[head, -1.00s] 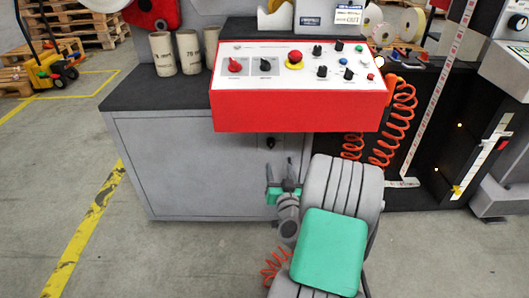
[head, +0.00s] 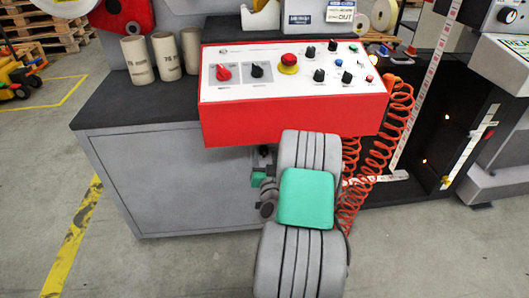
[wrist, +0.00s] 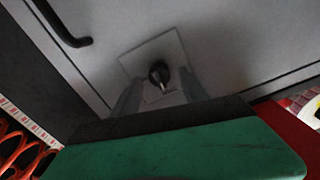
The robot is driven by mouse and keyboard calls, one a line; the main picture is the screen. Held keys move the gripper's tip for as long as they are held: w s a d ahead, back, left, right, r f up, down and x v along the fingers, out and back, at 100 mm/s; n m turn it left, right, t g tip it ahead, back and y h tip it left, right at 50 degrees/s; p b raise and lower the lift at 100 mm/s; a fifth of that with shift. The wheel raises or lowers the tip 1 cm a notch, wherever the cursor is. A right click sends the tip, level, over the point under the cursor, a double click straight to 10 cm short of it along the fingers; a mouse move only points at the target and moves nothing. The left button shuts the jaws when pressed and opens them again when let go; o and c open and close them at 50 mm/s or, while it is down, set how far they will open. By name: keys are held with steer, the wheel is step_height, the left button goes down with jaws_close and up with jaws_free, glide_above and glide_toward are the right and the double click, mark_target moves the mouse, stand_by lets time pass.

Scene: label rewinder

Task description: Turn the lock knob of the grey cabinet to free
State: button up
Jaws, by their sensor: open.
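The grey cabinet (head: 160,185) stands under the red control box, and its front door shows in both views. The dark lock knob (wrist: 158,74) sits on a light square plate (wrist: 140,62) on the door in the wrist view. Its pointer is aimed toward the bottom of that view. In the head view, my arm and the box hide the knob. My gripper (wrist: 161,78) is open, with one blurred finger on each side of the knob in the wrist view. I cannot tell whether either finger touches it.
The red control box (head: 290,122) overhangs the door above my wrist. A black handle (wrist: 62,28) is on the door. Orange coiled hoses (head: 372,165) hang right of my arm. Several cardboard cores (head: 138,60) stand on the dark top.

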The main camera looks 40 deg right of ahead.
steer(key=shift+w+d, duration=0.35)
steer(key=shift+w, duration=0.1)
jaws_close()
stand_by(0.3)
